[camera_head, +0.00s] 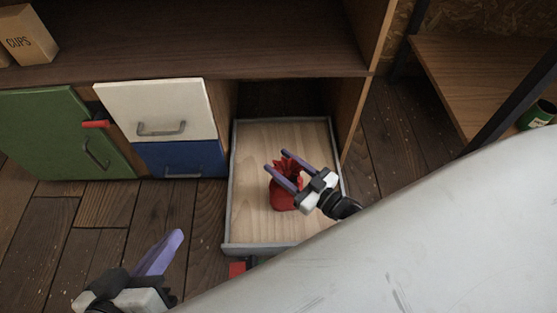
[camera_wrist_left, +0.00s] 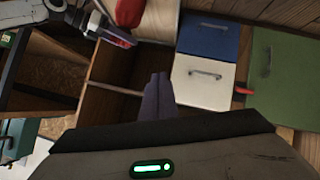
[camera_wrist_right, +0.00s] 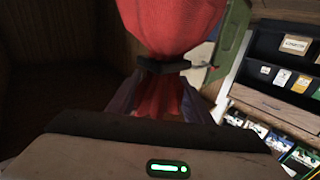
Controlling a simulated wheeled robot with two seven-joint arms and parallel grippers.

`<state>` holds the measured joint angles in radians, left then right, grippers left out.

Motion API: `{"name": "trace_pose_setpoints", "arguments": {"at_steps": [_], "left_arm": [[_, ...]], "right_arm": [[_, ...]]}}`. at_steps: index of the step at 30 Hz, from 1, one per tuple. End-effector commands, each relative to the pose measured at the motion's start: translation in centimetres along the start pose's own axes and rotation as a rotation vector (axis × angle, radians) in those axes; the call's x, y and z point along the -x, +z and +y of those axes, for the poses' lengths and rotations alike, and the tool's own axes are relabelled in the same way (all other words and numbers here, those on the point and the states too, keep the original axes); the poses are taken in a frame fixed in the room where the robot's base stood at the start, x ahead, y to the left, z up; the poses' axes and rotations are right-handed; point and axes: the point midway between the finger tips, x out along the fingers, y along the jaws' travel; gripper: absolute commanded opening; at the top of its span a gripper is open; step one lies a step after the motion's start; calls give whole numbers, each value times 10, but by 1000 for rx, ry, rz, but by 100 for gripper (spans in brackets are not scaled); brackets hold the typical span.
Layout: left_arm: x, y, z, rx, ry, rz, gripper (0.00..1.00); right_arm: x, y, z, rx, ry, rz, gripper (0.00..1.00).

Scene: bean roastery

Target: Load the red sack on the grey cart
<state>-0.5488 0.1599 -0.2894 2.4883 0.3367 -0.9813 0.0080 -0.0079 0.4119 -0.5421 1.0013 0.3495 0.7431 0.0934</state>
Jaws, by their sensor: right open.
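The red sack (camera_head: 284,198) stands in the pulled-out drawer (camera_head: 250,222), with its gathered neck upward. My right gripper (camera_head: 275,160) is open, its two purple fingers on either side of the sack's neck. In the right wrist view the sack (camera_wrist_right: 172,25) fills the top, and its neck with a dark tie lies between the fingers. I cannot tell whether the fingers touch it. My left gripper (camera_head: 176,237) is shut and empty, above the floor at lower left; its fingers are together in the left wrist view (camera_wrist_left: 158,78). I cannot identify the grey cart for certain.
The drawer has a wooden floor and low grey walls. Left of it are a white drawer front (camera_head: 158,110), a blue one (camera_head: 178,158) and a green door (camera_head: 58,130) standing ajar. A shelf frame (camera_head: 480,75) stands at right. Bare floor lies at left.

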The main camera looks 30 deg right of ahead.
Motion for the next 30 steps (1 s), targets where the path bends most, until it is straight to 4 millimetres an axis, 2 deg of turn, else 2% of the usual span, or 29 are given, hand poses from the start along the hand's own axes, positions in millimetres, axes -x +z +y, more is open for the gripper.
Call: {"name": "trace_pose_setpoints", "arguments": {"at_steps": [3,9,15,20,30], "left_arm": [[2,0,-2,-10,-18,-21,0],[-2,14,-12,-18,-48,-79,0],[-3,21,-18,-24,-67,-108,0],[-5,25,-20,-25,-72,-117,0],[-5,23,-20,-26,-72,-112,0]], "right_arm": [[27,-2,0,-1,0,-6,46],[71,-2,0,-1,0,-4,46],[98,-1,0,-1,0,-2,46],[106,-1,0,0,-1,0,46],[106,-1,0,0,-1,0,46]]}}
